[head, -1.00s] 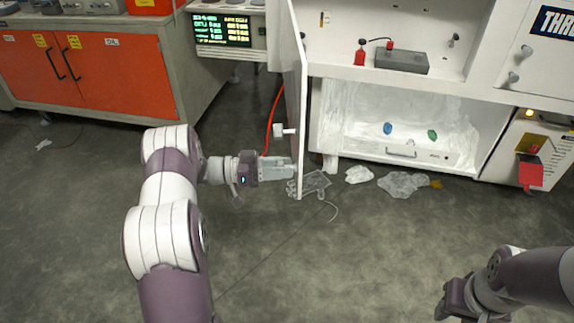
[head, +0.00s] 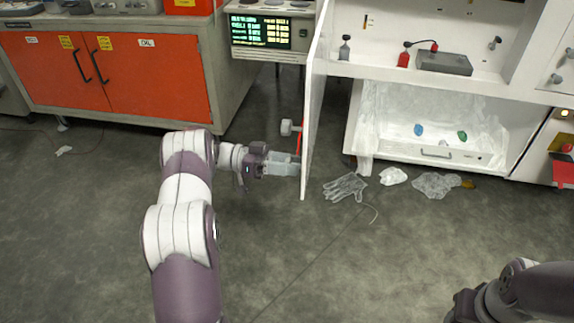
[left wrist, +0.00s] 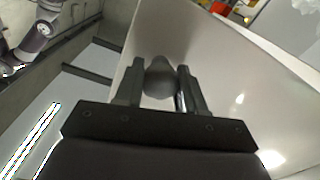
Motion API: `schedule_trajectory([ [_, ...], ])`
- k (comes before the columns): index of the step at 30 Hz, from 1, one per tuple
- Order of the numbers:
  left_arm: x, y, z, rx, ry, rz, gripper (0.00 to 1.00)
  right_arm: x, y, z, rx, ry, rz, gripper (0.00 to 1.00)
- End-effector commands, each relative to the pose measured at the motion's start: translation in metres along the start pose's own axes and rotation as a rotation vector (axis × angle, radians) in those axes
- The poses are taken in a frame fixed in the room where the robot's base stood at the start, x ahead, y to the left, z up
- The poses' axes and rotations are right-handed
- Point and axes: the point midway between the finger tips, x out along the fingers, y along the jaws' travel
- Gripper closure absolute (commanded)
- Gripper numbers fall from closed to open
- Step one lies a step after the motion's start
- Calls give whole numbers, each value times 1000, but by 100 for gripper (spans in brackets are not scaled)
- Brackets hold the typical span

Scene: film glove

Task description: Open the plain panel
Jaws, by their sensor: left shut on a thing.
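The plain white panel (head: 313,105) stands swung out from the white cabinet and shows nearly edge-on in the head view. In the left wrist view its pale face (left wrist: 225,70) fills the right side. My left gripper (head: 297,166) is at the panel's lower outer part, on its left side. In the left wrist view its two fingers are closed around a round grey knob (left wrist: 160,80) on the panel.
A clear glove (head: 346,187), crumpled film (head: 436,185) and a white scrap (head: 393,176) lie on the floor right of the panel. An orange-doored cabinet (head: 158,80) stands at the back left.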

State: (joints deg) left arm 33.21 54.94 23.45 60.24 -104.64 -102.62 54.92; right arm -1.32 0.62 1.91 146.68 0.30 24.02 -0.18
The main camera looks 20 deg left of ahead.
Motion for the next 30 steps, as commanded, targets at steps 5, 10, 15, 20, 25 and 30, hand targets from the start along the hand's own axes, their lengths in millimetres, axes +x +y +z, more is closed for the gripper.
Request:
schedule_trajectory([
  [5, 0, -1, -6, 12, 2, -3, 100, -1, 0, 0, 0, 0, 0, 57],
  [10, 0, -1, -6, 13, 1, -3, 48, -1, 0, 0, 0, 0, 0, 57],
  [15, 0, -1, -4, 8, 1, -2, 35, -1, 0, 0, 0, 0, 0, 57],
  [20, -1, -1, -3, 6, 0, -2, 35, 0, 0, 0, 0, 0, 0, 57],
  [25, -19, -1, -2, 6, 0, -5, 35, 0, 0, 0, 0, 0, 0, 57],
  [30, -60, -1, -1, 6, 0, -5, 35, 0, 0, 0, 0, 0, 0, 57],
])
